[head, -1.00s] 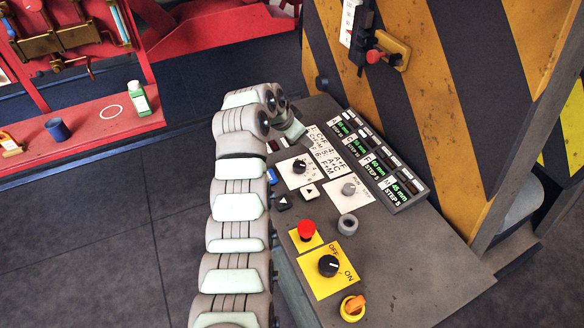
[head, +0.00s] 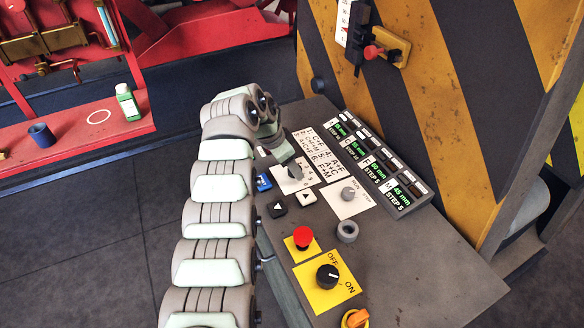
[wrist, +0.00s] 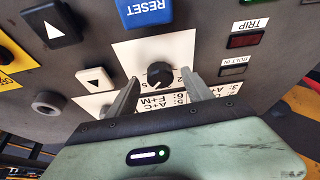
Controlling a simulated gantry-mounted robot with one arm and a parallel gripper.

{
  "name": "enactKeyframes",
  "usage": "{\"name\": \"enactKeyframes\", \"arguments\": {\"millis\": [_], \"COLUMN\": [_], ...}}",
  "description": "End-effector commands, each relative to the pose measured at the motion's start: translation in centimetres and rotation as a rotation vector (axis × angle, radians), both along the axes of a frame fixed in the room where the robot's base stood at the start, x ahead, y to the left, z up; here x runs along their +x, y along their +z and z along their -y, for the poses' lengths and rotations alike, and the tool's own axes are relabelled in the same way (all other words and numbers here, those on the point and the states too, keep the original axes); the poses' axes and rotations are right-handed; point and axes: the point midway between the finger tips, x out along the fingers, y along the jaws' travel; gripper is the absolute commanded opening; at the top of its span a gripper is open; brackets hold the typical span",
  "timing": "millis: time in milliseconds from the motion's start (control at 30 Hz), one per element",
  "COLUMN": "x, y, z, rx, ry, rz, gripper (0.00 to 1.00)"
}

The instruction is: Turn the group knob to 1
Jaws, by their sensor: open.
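The group knob (wrist: 160,75) is a black rotary knob on a white plate (wrist: 130,52) with printed numbers, in the wrist view's middle. A white pointer mark shows on it, but I cannot tell clearly which number it faces. My gripper (wrist: 160,80) is open, with one finger on each side of the knob and a gap visible around it. I cannot tell how far down the fingers reach. In the head view my gripper (head: 292,166) is over the plate and hides most of the knob.
A blue RESET button (wrist: 146,10) and arrow buttons (wrist: 95,80) sit close to the knob. A second plate carries a grey knob (head: 348,194). A red button (head: 303,237), an OFF/ON switch (head: 327,276) and a display panel (head: 385,165) are on the same console.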

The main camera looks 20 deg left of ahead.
Motion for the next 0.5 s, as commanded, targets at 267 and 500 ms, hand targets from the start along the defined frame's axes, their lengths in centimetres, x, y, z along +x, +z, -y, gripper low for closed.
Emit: {"name": "enactKeyframes", "arguments": {"millis": [267, 500], "x": [0.32, 0.33], "y": [-1.02, -1.0], "z": [0.3, 0.29], "rx": [0.001, 0.001], "ry": [-0.001, -0.001], "rz": [-0.001, 0.001], "gripper": [0.59, 0.57]}}
